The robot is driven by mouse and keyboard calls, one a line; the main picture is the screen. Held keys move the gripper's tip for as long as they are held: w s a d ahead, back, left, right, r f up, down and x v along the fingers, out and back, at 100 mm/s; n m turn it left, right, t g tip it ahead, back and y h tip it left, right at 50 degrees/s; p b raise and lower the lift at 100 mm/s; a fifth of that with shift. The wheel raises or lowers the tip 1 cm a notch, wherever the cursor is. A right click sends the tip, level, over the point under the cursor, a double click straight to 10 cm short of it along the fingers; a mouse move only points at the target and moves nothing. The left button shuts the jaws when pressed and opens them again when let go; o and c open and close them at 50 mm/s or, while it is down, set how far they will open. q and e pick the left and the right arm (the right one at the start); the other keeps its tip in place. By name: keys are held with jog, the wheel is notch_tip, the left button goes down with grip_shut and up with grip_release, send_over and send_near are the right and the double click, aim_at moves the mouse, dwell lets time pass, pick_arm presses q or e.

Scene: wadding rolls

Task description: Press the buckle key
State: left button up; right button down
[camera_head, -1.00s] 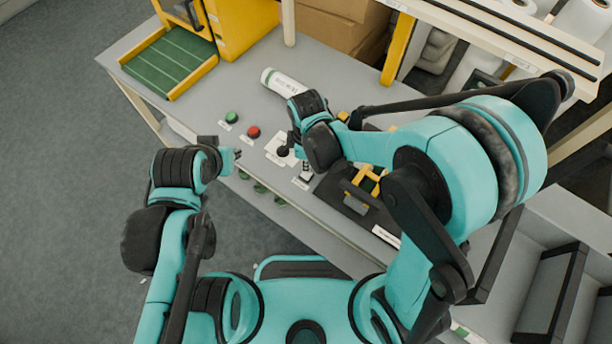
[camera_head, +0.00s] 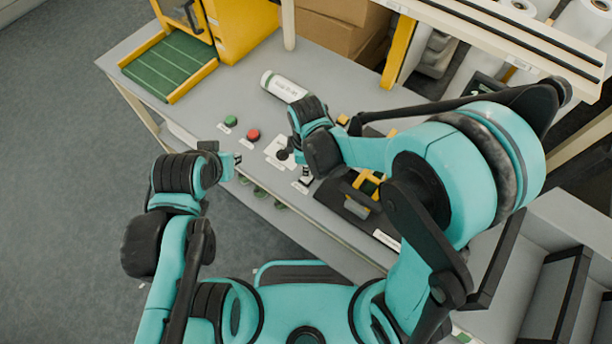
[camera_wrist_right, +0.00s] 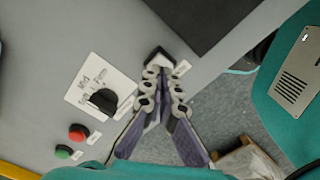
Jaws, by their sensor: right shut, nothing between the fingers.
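A small black key (camera_wrist_right: 158,54) with a white label beside it sits on the grey bench top near its front edge; I take it to be the buckle key. My right gripper (camera_wrist_right: 156,74) is shut and empty, with its fingertips at the key in the right wrist view. I cannot tell whether they touch it. In the head view the right gripper (camera_head: 304,176) points down at the bench front, and its hand and fingers partly hide the key.
A black rotary knob (camera_wrist_right: 103,100) on a white plate, a red button (camera_head: 253,135) and a green button (camera_head: 231,120) lie left of the right gripper. A white roll (camera_head: 283,86) lies behind. A black device with yellow parts (camera_head: 362,187) stands close on the right.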

jog(key=shift+f, duration=0.2)
dwell(0.4)
jog(key=shift+f+b, duration=1.1)
jog(key=shift+b, duration=0.15)
jog(key=shift+r, duration=0.1)
jog(key=shift+r+p, duration=1)
jog(key=shift+r, duration=0.2)
notch_tip(320, 180, up, 6)
jog(key=p, duration=0.4)
